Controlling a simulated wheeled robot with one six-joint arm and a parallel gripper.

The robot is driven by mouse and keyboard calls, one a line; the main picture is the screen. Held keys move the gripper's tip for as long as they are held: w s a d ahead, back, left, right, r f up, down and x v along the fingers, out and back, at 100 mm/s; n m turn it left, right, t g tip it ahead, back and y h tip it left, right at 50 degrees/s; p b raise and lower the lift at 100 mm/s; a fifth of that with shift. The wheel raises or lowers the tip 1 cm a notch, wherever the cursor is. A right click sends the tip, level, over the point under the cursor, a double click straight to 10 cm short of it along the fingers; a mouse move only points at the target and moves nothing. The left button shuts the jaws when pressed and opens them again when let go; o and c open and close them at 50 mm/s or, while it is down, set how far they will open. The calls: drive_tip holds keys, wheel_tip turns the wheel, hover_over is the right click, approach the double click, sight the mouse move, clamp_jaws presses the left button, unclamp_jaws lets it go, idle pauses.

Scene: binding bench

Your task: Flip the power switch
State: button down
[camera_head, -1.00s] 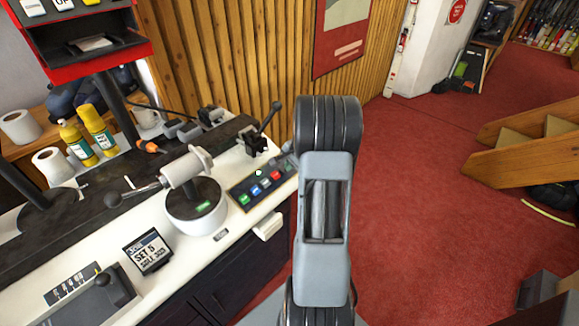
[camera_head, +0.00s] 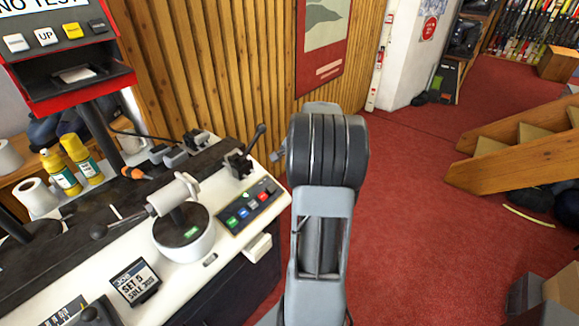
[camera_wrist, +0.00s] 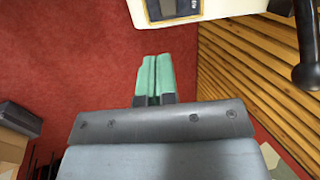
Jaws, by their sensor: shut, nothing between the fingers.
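A black control panel (camera_head: 246,208) with a row of small coloured buttons, green, blue and red, sits at the right end of the white bench. Part of it shows at the top of the wrist view (camera_wrist: 172,9). A black lever (camera_head: 240,162) stands just behind the panel; it also shows in the wrist view (camera_wrist: 308,45) at the upper right. I cannot tell which part is the power switch. My gripper (camera_wrist: 154,60), with green fingertips pressed together, is shut and empty, apart from the panel and over the red floor. In the head view my arm hides the fingers.
A white bowl-shaped mount with a handle (camera_head: 183,235) and a "SET 5" display (camera_head: 135,284) stand left of the panel. A red machine (camera_head: 70,75) is at the back left. Wooden slats (camera_head: 210,70) line the wall behind.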

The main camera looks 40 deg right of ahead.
sight(268, 190)
drive_tip(key=shift+w+a+r+y+b, duration=0.45)
drive_tip(key=shift+w+a+y+b, duration=0.25)
drive_tip(key=shift+b, duration=0.55)
drive_tip(key=shift+d, duration=0.1)
drive_tip(key=x, duration=1.4)
drive_tip(key=shift+s+d+f+b, duration=0.1)
drive_tip(key=shift+d+b, duration=0.05)
drive_tip(key=shift+b, duration=0.2)
